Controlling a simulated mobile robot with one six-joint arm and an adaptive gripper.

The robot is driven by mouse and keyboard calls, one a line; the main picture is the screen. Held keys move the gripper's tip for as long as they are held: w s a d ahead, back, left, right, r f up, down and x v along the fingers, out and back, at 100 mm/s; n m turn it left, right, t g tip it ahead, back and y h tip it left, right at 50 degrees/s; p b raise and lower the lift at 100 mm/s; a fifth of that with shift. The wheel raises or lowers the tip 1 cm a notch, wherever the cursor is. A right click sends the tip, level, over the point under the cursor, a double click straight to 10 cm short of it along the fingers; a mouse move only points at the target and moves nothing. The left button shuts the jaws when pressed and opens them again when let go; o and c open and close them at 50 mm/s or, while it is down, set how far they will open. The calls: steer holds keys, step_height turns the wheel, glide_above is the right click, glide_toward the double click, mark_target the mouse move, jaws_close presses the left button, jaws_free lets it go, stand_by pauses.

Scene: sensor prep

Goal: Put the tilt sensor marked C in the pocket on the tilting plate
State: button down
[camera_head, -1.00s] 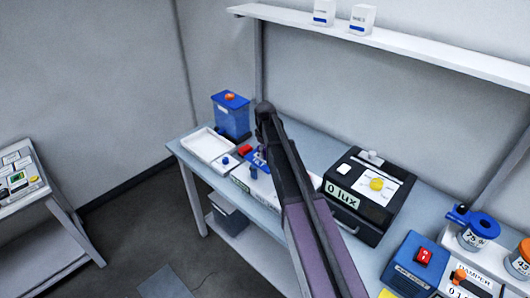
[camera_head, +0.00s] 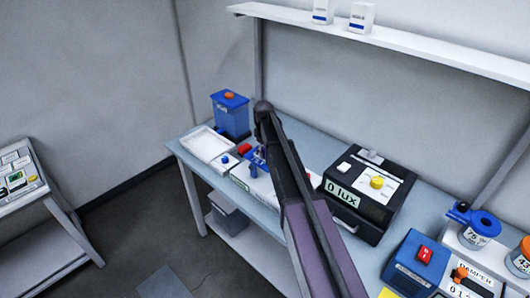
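The blue tilting plate (camera_head: 249,155) is on a white unit (camera_head: 258,187) on the bench, partly hidden by my arm. My gripper (camera_head: 263,154) points down at the plate, mostly behind my own arm. I cannot tell whether its fingers are open or shut, or whether they hold anything. The tilt sensor marked C and the pocket cannot be made out. A small blue knob (camera_head: 225,159) and a red part (camera_head: 244,149) are at the left of the unit.
A white tray (camera_head: 193,146) lies left of the unit, with a blue bin (camera_head: 231,117) behind it. A black box reading "0 lux" (camera_head: 350,216) stands close on the right. A blue box (camera_head: 402,275) is farther right. A shelf (camera_head: 420,57) runs above.

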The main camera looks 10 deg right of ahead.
steer(key=shift+s+d, duration=0.15)
steer(key=shift+d, duration=0.15)
stand_by(0.5)
steer(key=shift+d+f, duration=0.15)
steer(key=shift+d, duration=0.1)
stand_by(0.7)
steer(key=c, duration=1.3)
jaws_free()
steer(key=shift+w+d+f+b, duration=0.15)
steer(key=shift+w+b, duration=0.1)
steer(key=shift+b, duration=0.2)
steer(key=shift+o, duration=1.8)
steer(key=shift+w+f, duration=0.2)
steer(key=shift+c, duration=0.2)
